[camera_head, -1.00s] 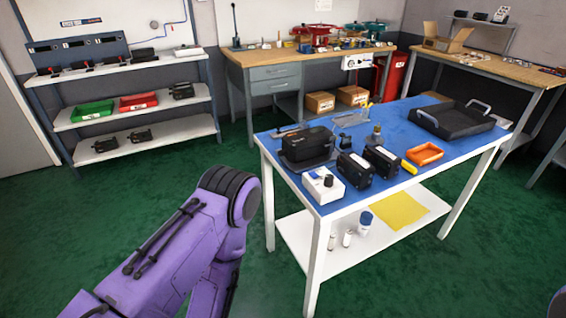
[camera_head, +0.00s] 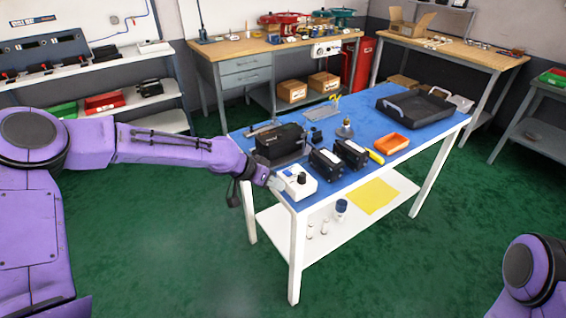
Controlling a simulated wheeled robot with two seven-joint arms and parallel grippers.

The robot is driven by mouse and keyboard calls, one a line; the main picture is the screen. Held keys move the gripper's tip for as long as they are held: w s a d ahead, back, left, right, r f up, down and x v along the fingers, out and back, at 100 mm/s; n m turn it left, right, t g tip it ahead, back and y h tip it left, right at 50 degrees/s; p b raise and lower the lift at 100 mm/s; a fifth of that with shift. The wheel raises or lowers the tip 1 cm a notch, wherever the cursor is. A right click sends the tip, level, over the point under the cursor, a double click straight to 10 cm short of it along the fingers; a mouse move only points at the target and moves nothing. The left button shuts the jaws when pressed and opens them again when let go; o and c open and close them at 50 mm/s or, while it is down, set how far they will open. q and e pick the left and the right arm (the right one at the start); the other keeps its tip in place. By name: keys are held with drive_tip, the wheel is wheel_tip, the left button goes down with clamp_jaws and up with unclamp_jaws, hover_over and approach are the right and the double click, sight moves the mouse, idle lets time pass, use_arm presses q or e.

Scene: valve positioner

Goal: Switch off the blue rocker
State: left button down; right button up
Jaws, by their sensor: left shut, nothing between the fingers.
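A white control box (camera_head: 302,188) with a black knob (camera_head: 301,178) sits at the front left corner of the blue-topped table (camera_head: 362,112). A small blue patch, which looks like the blue rocker (camera_head: 288,173), shows on the box's top, left of the knob. Its on or off position is too small to tell. My left gripper (camera_head: 276,183) is shut and empty at the left edge of the box, close to the rocker. I cannot tell whether it touches. My right gripper is out of view.
A black device (camera_head: 280,142) stands just behind the box, and two black boxes (camera_head: 325,163) (camera_head: 350,153) stand to its right. An orange tray (camera_head: 391,144) and a black tray (camera_head: 412,108) lie farther right. The green floor in front is clear.

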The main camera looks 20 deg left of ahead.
use_arm(q)
drive_tip(key=w+a+r+m, duration=0.2)
drive_tip(key=a+r, duration=0.3)
drive_tip(key=r, duration=0.5)
drive_tip(key=shift+w+a+m+t, duration=0.2)
drive_tip(key=shift+a+m+t, duration=0.1)
drive_tip(key=shift+a, duration=0.1)
drive_tip(key=shift+d, duration=0.1)
drive_tip(key=p, duration=0.2)
hover_over(291, 175)
drive_tip(key=s+a, duration=0.2)
drive_tip(key=a, duration=0.1)
wheel_tip(291, 175, down, 7)
drive_tip(key=f, duration=0.1)
drive_tip(key=d+f, duration=0.1)
drive_tip(key=f, duration=0.1)
drive_tip(key=shift+w+p, duration=0.1)
drive_tip(key=shift+p, duration=0.3)
drive_tip(key=shift+f, duration=0.45)
